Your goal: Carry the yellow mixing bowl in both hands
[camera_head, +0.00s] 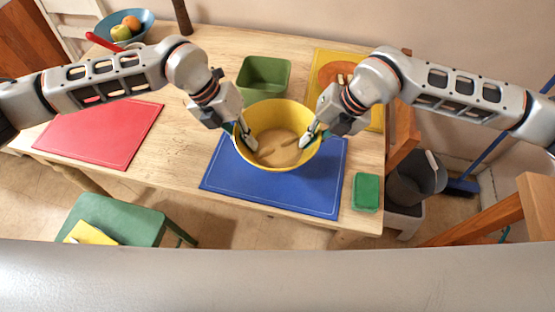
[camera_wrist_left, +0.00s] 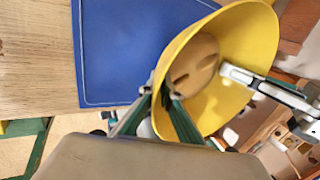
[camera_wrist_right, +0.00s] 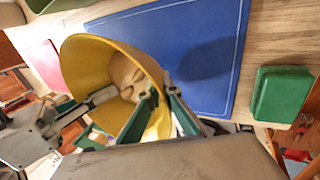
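The yellow mixing bowl (camera_head: 279,110) is over the blue mat (camera_head: 225,179) at the middle of the table, with a tan patch in its bottom. My left gripper (camera_head: 243,137) is shut on the bowl's left rim, one finger inside and one outside; the left wrist view also shows the bowl (camera_wrist_left: 255,50). My right gripper (camera_head: 313,131) pinches the right rim the same way; the right wrist view shows the bowl (camera_wrist_right: 82,62) too. A dark shadow on the mat in the right wrist view suggests the bowl is raised off it.
A green tub (camera_head: 264,67) stands just behind the bowl. A yellow mat (camera_head: 376,118) with a round orange-brown item lies behind right. A green block-like box (camera_head: 366,192) is at the front right. A red mat (camera_head: 98,134) and a blue fruit bowl (camera_head: 145,17) are left.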

